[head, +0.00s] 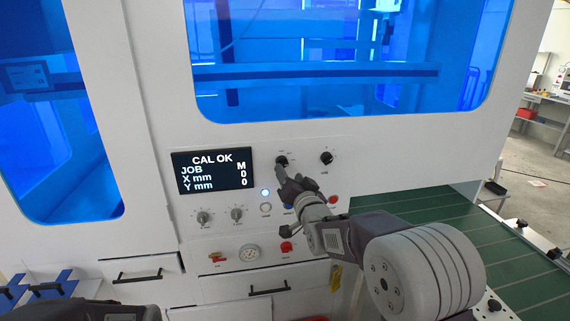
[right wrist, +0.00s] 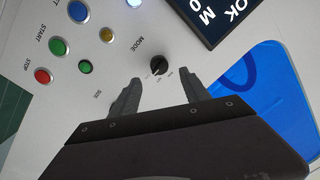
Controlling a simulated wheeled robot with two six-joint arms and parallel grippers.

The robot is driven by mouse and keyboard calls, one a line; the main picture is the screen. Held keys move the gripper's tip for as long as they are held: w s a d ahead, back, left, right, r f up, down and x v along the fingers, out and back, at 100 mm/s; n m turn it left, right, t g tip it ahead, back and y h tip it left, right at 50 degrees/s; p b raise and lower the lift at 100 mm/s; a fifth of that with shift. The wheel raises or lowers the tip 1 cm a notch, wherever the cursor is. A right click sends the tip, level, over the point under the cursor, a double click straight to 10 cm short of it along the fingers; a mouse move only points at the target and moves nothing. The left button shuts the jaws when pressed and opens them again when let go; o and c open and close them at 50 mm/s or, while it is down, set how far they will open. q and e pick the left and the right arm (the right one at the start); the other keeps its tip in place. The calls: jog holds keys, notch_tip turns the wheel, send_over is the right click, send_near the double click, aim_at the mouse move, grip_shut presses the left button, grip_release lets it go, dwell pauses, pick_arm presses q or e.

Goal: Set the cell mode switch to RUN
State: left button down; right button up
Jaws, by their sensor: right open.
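The mode switch is a small black rotary knob (head: 282,160) on the white panel, right of the display. In the right wrist view the knob (right wrist: 158,65) sits by the word MODE, with small position labels too fine to read. Its pointer direction is unclear. The display (head: 212,170) reads CAL OK, JOB M, X mm 0, Y mm 0. My right gripper (head: 285,181) is open and empty, just below the knob in the head view. In the right wrist view its fingertips (right wrist: 163,84) point at the panel, the knob between their lines and apart from both.
A similar black knob (head: 326,157) is to the right. Green, red, blue and yellow buttons (right wrist: 57,46) show close by. A green conveyor (head: 430,208) runs at right.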

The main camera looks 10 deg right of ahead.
aim_at(284, 165)
jog(key=w, duration=0.2)
jog(key=w+p, duration=0.1)
jog(key=w, duration=0.3)
jog(key=shift+a+f, duration=0.1)
jog(key=shift+a, duration=0.25)
jog(key=shift+s, duration=0.1)
grip_shut()
